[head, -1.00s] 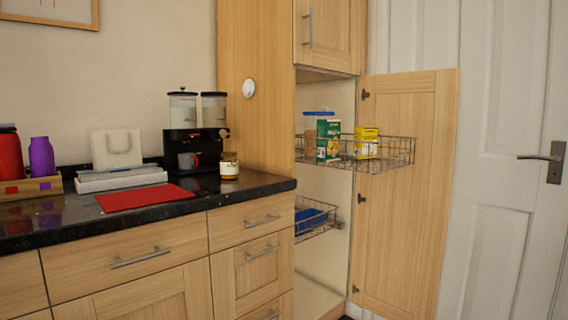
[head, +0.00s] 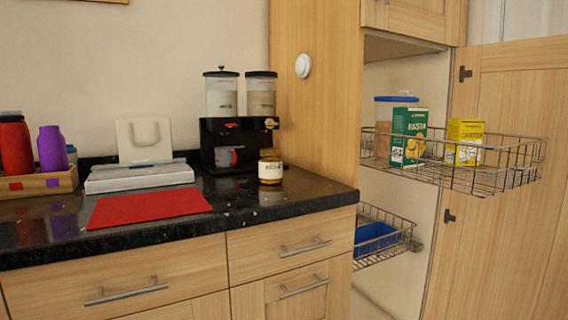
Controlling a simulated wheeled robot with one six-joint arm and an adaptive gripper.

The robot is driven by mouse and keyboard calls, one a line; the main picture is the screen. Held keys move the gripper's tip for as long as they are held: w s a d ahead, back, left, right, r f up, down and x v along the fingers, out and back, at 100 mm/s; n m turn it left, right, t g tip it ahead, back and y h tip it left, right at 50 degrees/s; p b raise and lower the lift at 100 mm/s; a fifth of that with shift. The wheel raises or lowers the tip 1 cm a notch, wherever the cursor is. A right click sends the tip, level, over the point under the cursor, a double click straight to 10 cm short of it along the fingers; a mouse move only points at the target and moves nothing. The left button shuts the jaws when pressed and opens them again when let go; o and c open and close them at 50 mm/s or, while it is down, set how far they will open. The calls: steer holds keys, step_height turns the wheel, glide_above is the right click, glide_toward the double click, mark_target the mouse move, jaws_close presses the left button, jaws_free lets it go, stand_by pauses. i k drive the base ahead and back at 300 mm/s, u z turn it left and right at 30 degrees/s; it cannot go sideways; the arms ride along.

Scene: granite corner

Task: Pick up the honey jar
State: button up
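The honey jar (head: 270,171) is a small amber jar with a white label. It stands upright on the black granite counter (head: 300,196), near the counter's right end and just right of the black coffee machine. It looks unobstructed from the front. My gripper is not in view.
The black coffee machine (head: 221,146) holds a red-and-grey mug and two canisters. A red mat (head: 150,207) lies at the counter's front. The wire basket (head: 485,178) juts out of the open tall cupboard on the right, carrying a pasta box (head: 408,137) and a yellow box (head: 465,142).

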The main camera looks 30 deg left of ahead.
mark_target(271, 162)
steer(key=u, duration=0.4)
steer(key=i, duration=0.6)
steer(key=u, duration=0.65)
